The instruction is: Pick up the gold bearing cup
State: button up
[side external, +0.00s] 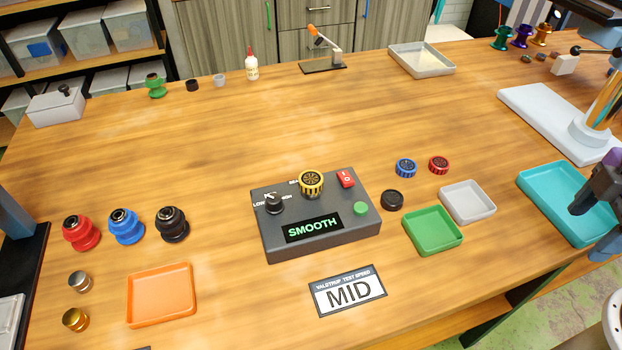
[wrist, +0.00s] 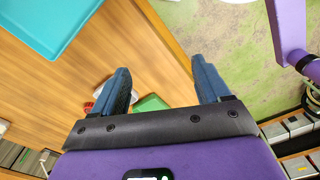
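A small gold cup (side external: 75,320) stands on the wooden table at the front left, next to a similar silver cup (side external: 80,282). It looks like the gold bearing cup. My gripper (side external: 582,208) is at the far right, over the edge of the teal tray and far from the gold cup. In the wrist view my gripper (wrist: 160,78) has its two blue fingers spread wide with nothing between them. The gold cup is not visible in the wrist view.
An orange tray (side external: 160,294) lies right of the cups, with red, blue and black knobbed parts (side external: 126,226) behind. A grey control box (side external: 316,222) reading SMOOTH stands mid-table. Green (side external: 433,230), grey (side external: 467,202) and teal (side external: 566,188) trays lie to the right.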

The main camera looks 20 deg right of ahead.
jog(key=n+t+y, duration=0.3)
jog(key=n+t, duration=1)
jog(key=n, duration=1.4)
send_near(314, 181)
jog(key=x, duration=0.3)
jog(key=shift+w+d+f, duration=0.1)
jog(key=shift+w+f, duration=0.15)
jog(key=shift+f, duration=0.3)
jog(key=shift+a+r+x, duration=0.1)
jog(key=shift+r+x, duration=0.1)
jog(key=shift+x, duration=1.2)
jog(key=shift+a+r+x, duration=0.1)
jog(key=shift+r+x, duration=0.1)
jog(key=shift+x, duration=1.15)
jog(key=c, duration=1.2)
